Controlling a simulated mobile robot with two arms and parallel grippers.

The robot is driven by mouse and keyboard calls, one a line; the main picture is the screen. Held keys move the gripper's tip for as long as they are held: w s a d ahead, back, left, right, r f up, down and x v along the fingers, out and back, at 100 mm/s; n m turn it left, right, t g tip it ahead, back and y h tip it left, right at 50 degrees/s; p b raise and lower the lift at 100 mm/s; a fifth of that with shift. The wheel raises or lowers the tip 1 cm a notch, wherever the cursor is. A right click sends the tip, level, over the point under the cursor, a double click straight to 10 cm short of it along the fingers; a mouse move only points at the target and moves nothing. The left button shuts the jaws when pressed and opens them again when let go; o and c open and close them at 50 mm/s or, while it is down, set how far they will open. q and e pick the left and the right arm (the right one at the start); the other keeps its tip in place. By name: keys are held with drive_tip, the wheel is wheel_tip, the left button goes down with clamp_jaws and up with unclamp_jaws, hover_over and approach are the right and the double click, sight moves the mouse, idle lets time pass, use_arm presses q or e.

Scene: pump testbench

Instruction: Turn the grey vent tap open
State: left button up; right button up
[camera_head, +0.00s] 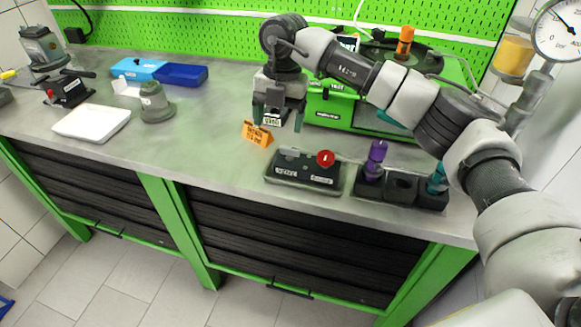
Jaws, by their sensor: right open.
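My right gripper (277,113) comes in from the right and points down at the left end of the green test bench unit (330,106). Its two dark fingers are apart. A small white label (271,120) with dark lettering shows low between the fingers; I cannot read it surely. I cannot make out the grey vent tap itself; the fingers and wrist cover that spot, and I cannot tell whether they touch anything. My left gripper is not in view.
An orange sign (257,134) stands just in front of the gripper. Nearer the front edge are a dark plate with a red knob (325,158) and a black holder (402,186) with a purple tool (376,158). A blue box (183,75) and white tray (92,123) lie left.

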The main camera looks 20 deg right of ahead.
sight(289, 147)
drive_tip(key=shift+m+t+h, duration=0.3)
drive_tip(key=shift+t+h, duration=0.2)
drive_tip(key=shift+h, duration=0.1)
drive_tip(key=d+f, duration=0.1)
drive_tip(key=f, duration=0.1)
drive_tip(key=f+p, duration=0.1)
drive_tip(key=f, duration=0.2)
drive_tip(key=w+d+f, duration=0.1)
drive_tip(key=f, duration=0.1)
drive_tip(key=shift+d+f, duration=0.35)
drive_tip(key=shift+f, duration=0.05)
drive_tip(key=shift+f+p, duration=0.3)
drive_tip(key=shift+f, duration=0.4)
drive_tip(key=c, duration=0.9)
drive_tip(key=shift+c, duration=0.2)
